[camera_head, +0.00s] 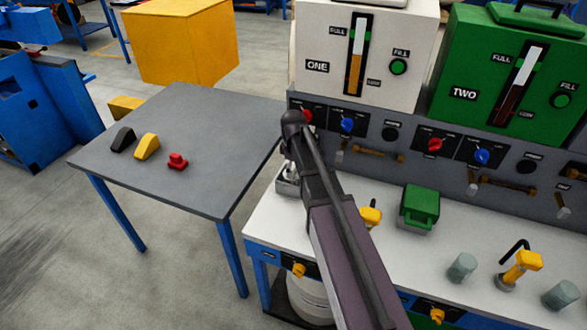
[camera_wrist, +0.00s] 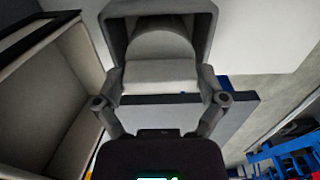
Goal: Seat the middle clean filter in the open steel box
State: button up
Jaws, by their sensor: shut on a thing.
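My gripper (camera_wrist: 160,78) is closed around a pale, rounded piece (camera_wrist: 158,48) in the wrist view, which looks like the filter. Directly beyond the fingers is a grey square frame (camera_wrist: 110,28), apparently the open steel box, with the pale piece lying within its outline. I cannot tell how deep the piece sits. In the head view the steel box (camera_head: 284,187) shows only partly at the left end of the white bench, behind my arm. My gripper is largely hidden there. Two grey cylinders (camera_head: 462,267) (camera_head: 560,295), perhaps other filters, stand on the bench's right part.
A green box (camera_head: 419,208) and a yellow-handled valve (camera_head: 520,268) stand on the bench. A panel with red and blue knobs (camera_head: 347,124) rises behind. A grey side table (camera_head: 218,158) holds black, yellow and red pieces. A large beige hollow (camera_wrist: 45,95) fills the wrist view's left.

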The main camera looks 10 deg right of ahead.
jog(key=shift+f, duration=0.1)
jog(key=o, duration=0.8)
jog(key=shift+o, duration=0.2)
jog(key=shift+r, duration=0.2)
